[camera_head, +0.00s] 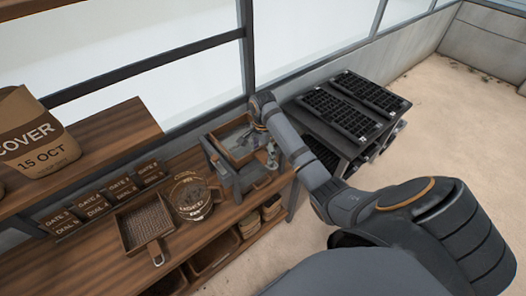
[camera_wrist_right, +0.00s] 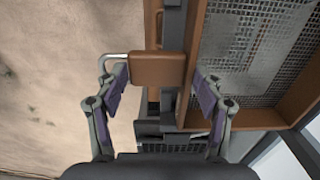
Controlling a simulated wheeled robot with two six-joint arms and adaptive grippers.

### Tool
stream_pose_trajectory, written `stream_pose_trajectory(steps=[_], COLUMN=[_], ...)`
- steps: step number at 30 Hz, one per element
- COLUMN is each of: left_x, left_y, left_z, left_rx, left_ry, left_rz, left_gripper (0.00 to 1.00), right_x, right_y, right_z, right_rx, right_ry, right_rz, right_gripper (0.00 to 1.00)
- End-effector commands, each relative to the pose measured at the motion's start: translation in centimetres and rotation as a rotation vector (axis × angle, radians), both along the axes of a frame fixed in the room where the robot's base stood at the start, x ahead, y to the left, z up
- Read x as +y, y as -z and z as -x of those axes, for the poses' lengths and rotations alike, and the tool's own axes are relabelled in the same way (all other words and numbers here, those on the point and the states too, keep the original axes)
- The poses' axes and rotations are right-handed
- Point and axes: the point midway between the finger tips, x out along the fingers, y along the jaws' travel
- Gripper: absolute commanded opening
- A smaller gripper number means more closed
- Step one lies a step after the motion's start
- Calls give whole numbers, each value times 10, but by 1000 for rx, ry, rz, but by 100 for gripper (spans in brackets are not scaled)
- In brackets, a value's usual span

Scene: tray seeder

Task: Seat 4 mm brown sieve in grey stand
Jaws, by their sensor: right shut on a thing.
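A brown-framed sieve (camera_head: 243,159) with grey mesh lies at the top of the grey stand (camera_head: 218,163) at the bench's right end. I cannot tell whether it rests fully in the stand. In the right wrist view its brown rim (camera_wrist_right: 274,117) and mesh fill the upper right. My right gripper (camera_head: 268,150) is at the sieve's right side. In the right wrist view my right gripper (camera_wrist_right: 160,80) is shut on the sieve's brown handle block, with a finger on each side. The sieve's size marking is not readable. My left gripper is out of view.
A second brown sieve (camera_head: 127,243) lies on the wooden bench (camera_head: 85,262), beside a round labelled container (camera_head: 190,198). Small dial cards (camera_head: 120,190) stand behind. A COVER bag (camera_head: 35,140) sits on the shelf. Black cell trays (camera_head: 340,112) are on a rack at right.

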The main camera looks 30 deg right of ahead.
Motion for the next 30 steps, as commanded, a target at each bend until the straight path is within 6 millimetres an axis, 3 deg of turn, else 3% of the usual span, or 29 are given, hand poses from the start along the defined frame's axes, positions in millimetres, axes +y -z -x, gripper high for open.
stream_pose_trajectory(steps=[14,15,19,21,30], left_x=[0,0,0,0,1], left_y=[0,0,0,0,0], left_z=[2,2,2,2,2], left_rx=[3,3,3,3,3], left_ry=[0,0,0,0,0], left_rz=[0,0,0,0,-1], left_gripper=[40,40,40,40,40], right_x=[1,1,1,1,1], right_y=[4,4,4,4,5], right_z=[1,1,1,1,1], right_rx=[-2,-2,-2,-1,1], right_ry=[0,0,0,0,0], right_rz=[0,0,0,0,0], right_gripper=[30,70,87,95,95])
